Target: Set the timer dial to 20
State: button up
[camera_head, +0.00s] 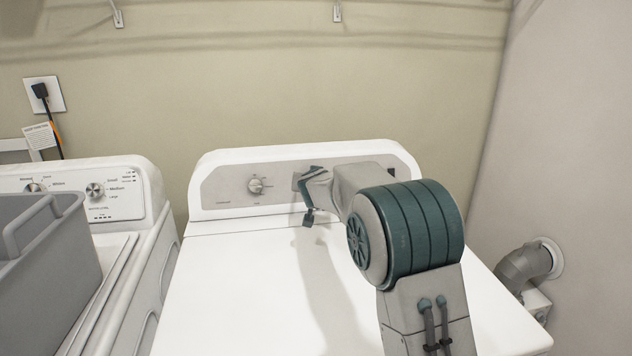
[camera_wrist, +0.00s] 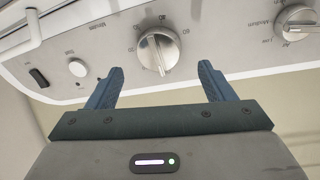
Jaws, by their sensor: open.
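The timer dial (camera_wrist: 158,50) is a round silver knob with printed numbers around it, on the dryer's control panel. In the wrist view it sits between and just beyond my gripper's fingertips (camera_wrist: 161,70). Its raised bar runs nearly up and down in that view; which number it points to is not clear. My gripper is open, one finger on each side of the dial, with no visible contact. In the head view my gripper (camera_head: 307,196) is in front of the panel's middle (camera_head: 228,198) and hides the timer dial.
A second dial (camera_head: 255,185) sits left of my gripper; it also shows at the wrist view's right edge (camera_wrist: 298,20). A button (camera_wrist: 78,68) and a dark switch (camera_wrist: 38,77) are on the other side. A washer (camera_head: 150,210) with a grey basket (camera_head: 60,285) stands left. The dryer top (camera_head: 230,290) is clear.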

jog(key=shift+p+x, duration=0.35)
jog(key=shift+x, duration=2.05)
